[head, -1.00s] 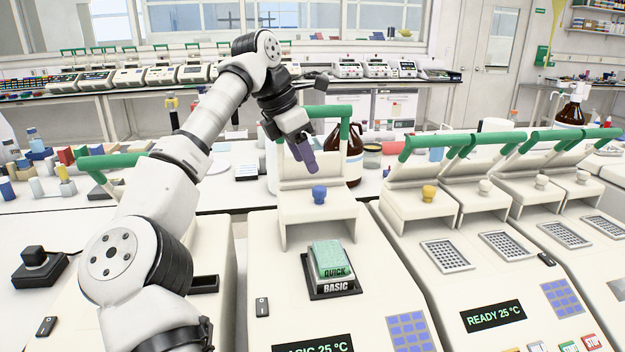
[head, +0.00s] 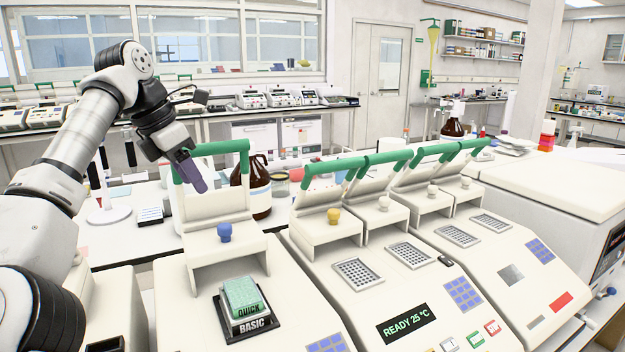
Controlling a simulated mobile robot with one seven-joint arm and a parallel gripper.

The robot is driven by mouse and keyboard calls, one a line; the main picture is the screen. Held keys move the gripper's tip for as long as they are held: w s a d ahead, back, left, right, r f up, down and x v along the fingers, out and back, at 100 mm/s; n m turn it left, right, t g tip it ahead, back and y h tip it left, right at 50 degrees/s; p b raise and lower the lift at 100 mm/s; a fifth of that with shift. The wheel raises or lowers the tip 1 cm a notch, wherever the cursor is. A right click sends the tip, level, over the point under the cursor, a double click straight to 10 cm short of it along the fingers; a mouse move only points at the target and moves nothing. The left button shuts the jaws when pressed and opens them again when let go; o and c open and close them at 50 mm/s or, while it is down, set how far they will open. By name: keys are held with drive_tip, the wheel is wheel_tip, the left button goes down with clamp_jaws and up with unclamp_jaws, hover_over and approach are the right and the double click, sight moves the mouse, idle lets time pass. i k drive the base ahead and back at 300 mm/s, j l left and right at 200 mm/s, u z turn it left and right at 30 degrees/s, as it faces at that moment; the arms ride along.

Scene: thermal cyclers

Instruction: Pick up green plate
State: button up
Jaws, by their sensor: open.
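The green plate (head: 242,294) sits on a block marked QUICK and BASIC, on the deck of the nearest thermal cycler (head: 193,327). The cycler's lid (head: 218,205) is raised, with a green handle bar at its top and a blue knob (head: 224,232) in front. My gripper (head: 196,182) hangs in the air in front of the raised lid, above and behind the plate and apart from it. Its purple fingers point down and hold nothing; they overlap in this view, so the gap between them is hidden.
Other cyclers with raised lids and green handles stand to the right, one with a yellow knob (head: 334,215). A brown bottle (head: 251,188) stands behind the lid. A white machine (head: 560,200) is at the far right. The air above the plate is clear.

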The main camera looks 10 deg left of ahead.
sight(243, 298)
drive_tip(key=k, duration=1)
